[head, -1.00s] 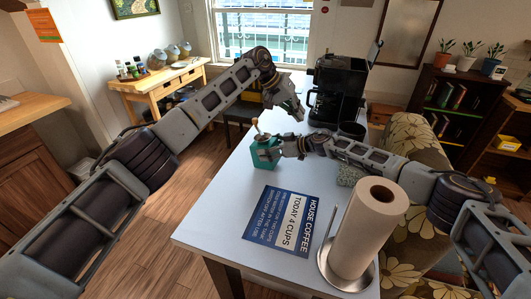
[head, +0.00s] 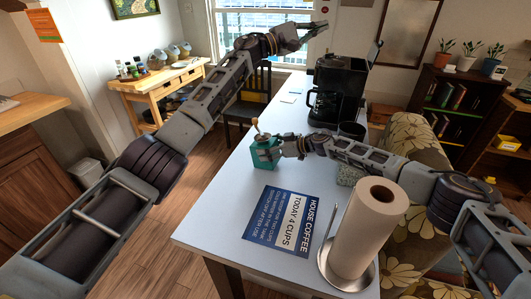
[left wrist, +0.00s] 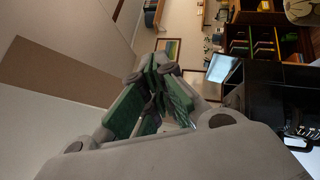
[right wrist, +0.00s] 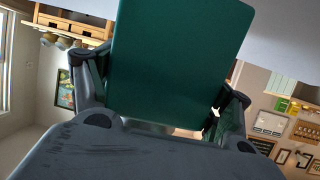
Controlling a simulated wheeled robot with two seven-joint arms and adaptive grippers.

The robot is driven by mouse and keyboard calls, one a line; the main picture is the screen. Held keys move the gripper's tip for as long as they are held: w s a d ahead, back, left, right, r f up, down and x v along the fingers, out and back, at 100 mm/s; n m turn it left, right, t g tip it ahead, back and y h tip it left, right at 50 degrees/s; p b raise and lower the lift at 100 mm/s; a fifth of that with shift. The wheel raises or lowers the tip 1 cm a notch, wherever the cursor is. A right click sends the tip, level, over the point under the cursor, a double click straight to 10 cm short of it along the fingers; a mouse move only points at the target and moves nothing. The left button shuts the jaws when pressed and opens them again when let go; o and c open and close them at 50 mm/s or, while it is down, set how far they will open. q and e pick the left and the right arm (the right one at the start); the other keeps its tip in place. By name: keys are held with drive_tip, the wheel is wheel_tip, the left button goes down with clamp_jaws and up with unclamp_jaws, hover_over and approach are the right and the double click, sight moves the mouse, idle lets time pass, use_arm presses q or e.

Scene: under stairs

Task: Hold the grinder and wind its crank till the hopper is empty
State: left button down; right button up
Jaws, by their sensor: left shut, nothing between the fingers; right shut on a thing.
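The green grinder (head: 265,154) stands upright on the white table, with its crank and knob (head: 257,126) on top. My right gripper (head: 280,151) is shut on the grinder's body from the right side. In the right wrist view the green body (right wrist: 178,60) sits between its fingers. My left gripper (head: 322,28) is up in the air in front of the window, well above and apart from the grinder. In the left wrist view its fingertips (left wrist: 155,65) meet with nothing between them. The inside of the hopper cannot be made out.
A black coffee machine (head: 337,92) stands at the table's back, with a dark cup (head: 352,130) before it. A paper towel roll (head: 369,230) and a blue sign (head: 282,220) are at the front. A grey speckled block (head: 349,175) lies beside my right arm.

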use_arm(q)
drive_tip(key=w+a+r+n+t+y, duration=0.35)
drive_tip(key=a+n+t, duration=0.2)
drive_tip(key=n, duration=0.35)
drive_tip(key=w+a+r+n+t+y, duration=0.25)
drive_tip(key=w+a+n+t, duration=0.3)
drive_tip(key=n, duration=0.35)
drive_tip(key=w+a+f+n+t+y, duration=0.1)
drive_tip(key=w+a+f+n+y, duration=0.3)
drive_tip(key=n, duration=0.5)
drive_tip(key=w+a+f+n+y, duration=0.1)
drive_tip(key=w+a+n+y, duration=0.1)
drive_tip(key=a+n+y, duration=0.55)
wheel_tip(320, 180, down, 13)
drive_tip(key=s+n+g, duration=0.2)
drive_tip(key=n+g, duration=0.4)
drive_tip(key=n, duration=0.7)
drive_tip(key=s+f+n+g, duration=0.9)
drive_tip(key=s+f+n, duration=0.2)
drive_tip(key=n, duration=0.3)
drive_tip(key=shift+s+d+f+y, duration=0.2)
drive_tip(key=shift+d+f+y, duration=0.05)
drive_tip(key=shift+y, duration=0.1)
